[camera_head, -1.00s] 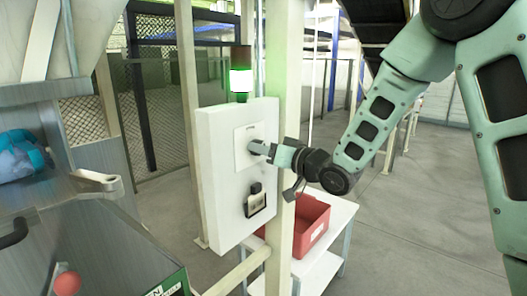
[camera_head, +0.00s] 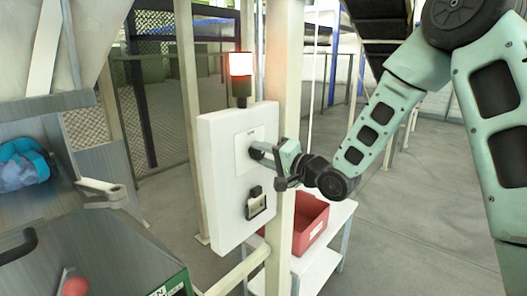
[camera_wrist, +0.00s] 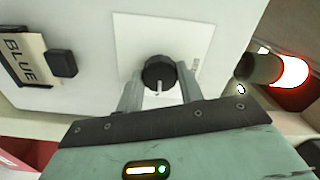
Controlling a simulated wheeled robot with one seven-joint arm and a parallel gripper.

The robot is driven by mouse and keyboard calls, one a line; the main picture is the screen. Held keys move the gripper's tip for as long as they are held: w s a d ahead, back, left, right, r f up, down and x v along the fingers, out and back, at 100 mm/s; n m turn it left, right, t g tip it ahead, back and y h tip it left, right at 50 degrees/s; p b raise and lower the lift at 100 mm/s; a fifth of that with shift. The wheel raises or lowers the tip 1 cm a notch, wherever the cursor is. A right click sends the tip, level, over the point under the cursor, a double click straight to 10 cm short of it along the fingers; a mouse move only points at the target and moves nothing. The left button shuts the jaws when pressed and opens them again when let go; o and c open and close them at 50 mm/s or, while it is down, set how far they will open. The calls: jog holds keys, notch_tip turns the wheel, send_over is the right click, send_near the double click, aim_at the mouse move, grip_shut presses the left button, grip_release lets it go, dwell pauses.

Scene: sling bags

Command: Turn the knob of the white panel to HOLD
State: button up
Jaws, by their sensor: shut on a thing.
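The white panel (camera_head: 215,180) stands upright on a post in the head view and fills much of the wrist view (camera_wrist: 90,60). Its black knob (camera_wrist: 158,72) sits on a pale square plate (camera_wrist: 135,40), with a white pointer mark toward my gripper. Small lettering on the plate is too small to read. My gripper (camera_wrist: 160,88) has one finger on each side of the knob and is shut on it. In the head view my gripper (camera_head: 268,154) reaches the panel from the right and hides the knob. The lamp (camera_head: 241,66) on top glows red.
A card reading BLUE (camera_wrist: 22,58) sits in a holder beside a black block (camera_wrist: 63,64) on the panel. A red bin (camera_head: 310,225) rests on a white table (camera_head: 325,262) below right. A blue bag (camera_head: 20,165) lies at the far left.

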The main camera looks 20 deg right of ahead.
jog(key=shift+m, duration=0.5)
jog(key=o, duration=1)
jog(key=shift+s, duration=0.1)
jog(key=b+v, duration=1.5)
jog(key=v, duration=0.2)
jog(key=shift+b, duration=0.3)
jog(key=shift+s+d, duration=0.1)
